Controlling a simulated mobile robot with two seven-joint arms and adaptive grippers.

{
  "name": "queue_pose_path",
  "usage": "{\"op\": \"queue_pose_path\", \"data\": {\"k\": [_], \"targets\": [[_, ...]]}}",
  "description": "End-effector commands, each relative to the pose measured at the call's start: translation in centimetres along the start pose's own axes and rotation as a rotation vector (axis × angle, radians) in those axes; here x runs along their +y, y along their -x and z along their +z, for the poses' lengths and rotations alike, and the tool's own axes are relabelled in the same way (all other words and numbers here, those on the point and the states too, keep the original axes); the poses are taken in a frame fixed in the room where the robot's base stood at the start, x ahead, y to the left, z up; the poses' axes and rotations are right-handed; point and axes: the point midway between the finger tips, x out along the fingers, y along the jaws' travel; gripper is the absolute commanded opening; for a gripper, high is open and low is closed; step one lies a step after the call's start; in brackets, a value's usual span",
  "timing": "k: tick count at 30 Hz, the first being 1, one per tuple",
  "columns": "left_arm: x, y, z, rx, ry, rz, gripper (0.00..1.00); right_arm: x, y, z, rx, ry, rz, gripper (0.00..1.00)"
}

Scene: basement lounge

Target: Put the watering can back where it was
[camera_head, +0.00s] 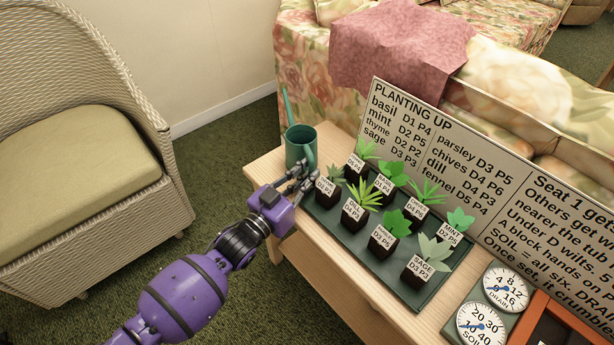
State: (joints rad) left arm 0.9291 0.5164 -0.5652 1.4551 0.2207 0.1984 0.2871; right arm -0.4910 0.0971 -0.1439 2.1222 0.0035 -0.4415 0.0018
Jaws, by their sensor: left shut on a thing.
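The green watering can (299,141) is at the far left end of the wooden table, upright, with its long spout pointing up and away. My left gripper (303,176) reaches in from the left and is shut on the watering can at its near right side, where the handle is. The fingers partly cover the can's lower part, so I cannot tell whether its base touches the table. My right gripper is not in view.
A dark tray (398,284) of labelled seedlings stands close to the right of the gripper. Behind it leans a planting sign (418,137). Two dials (507,287) and an orange-edged box (552,335) lie at the right. A wicker chair (165,165) stands left.

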Motion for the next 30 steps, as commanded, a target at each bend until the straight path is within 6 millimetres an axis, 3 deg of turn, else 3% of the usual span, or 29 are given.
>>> {"op": "queue_pose_path", "data": {"k": [8, 9, 11, 22, 30], "targets": [[0.0, -0.1, 0.0, 0.003, -0.001, 0.001, 0.00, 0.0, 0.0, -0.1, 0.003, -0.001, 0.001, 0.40], [0.0, 0.0, 0.2, 0.000, 0.000, 0.000, 0.14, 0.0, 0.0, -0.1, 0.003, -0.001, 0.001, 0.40], [0.0, 0.0, 0.1, 0.000, 0.000, 0.000, 0.19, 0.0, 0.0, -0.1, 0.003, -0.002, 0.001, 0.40], [0.0, 0.1, -0.3, 0.000, -0.001, 0.000, 0.19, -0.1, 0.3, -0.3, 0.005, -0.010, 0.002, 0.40], [0.0, 5.1, -0.3, -0.002, -0.001, 0.000, 0.19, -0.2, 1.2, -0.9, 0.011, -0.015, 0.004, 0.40]]}}
